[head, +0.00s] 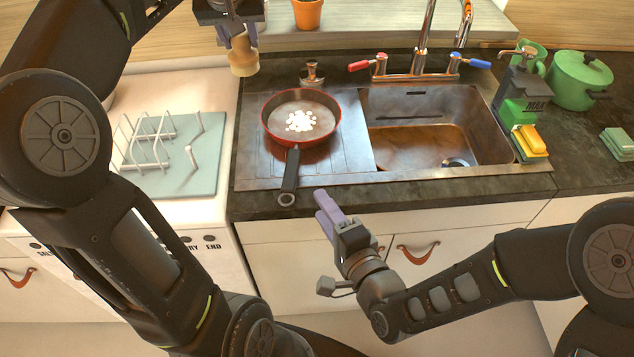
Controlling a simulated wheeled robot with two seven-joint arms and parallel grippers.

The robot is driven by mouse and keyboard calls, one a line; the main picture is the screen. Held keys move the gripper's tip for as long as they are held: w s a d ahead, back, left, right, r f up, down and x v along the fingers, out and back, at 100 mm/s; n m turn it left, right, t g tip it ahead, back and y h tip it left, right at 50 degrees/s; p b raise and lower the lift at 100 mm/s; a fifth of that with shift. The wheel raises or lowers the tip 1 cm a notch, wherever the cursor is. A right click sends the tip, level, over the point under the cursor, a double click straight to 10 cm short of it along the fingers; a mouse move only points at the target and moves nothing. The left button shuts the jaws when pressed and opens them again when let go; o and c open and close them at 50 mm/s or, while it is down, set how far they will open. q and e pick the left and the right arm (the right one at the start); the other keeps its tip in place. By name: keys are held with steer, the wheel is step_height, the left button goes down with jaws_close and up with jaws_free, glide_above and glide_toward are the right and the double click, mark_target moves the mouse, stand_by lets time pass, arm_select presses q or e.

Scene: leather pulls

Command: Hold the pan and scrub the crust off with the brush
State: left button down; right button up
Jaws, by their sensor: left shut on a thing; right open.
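The red-rimmed pan (272,128) sits on the drainboard left of the sink basin, its black handle (291,170) toward the front edge. A cluster of white crust (301,121) lies on the pan's inside bottom. My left gripper (236,36) is at the top, shut on the brush (243,62), whose tan round head hangs down. The brush is up and to the left of the pan, apart from it; its upper part is hidden between the fingers. My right gripper (326,207) is open and empty in front of the counter edge, to the right of the handle's end, not touching it.
The sink basin (415,143) lies right of the pan, with a tap (424,35) behind it. A small metal knob (312,72) stands behind the pan. A white dish rack (160,150) is at left. A yellow sponge (530,140) and green pot (580,80) are at right.

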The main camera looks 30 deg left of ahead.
mark_target(290, 166)
steer(key=shift+s+a+r+y, duration=0.2)
steer(key=shift+s+a+r, duration=0.1)
steer(key=shift+r, duration=0.15)
steer(key=shift+s+a+r+y, duration=0.2)
steer(key=shift+s+a+r, duration=0.1)
steer(key=shift+r, duration=0.15)
steer(key=shift+w+a, duration=0.1)
steer(key=shift+w, duration=0.05)
steer(key=x, duration=1.1)
steer(key=shift+w+a+f, duration=0.1)
steer(key=shift+w+a, duration=0.05)
steer(key=shift+a, duration=0.15)
jaws_close()
stand_by(0.5)
stand_by(0.4)
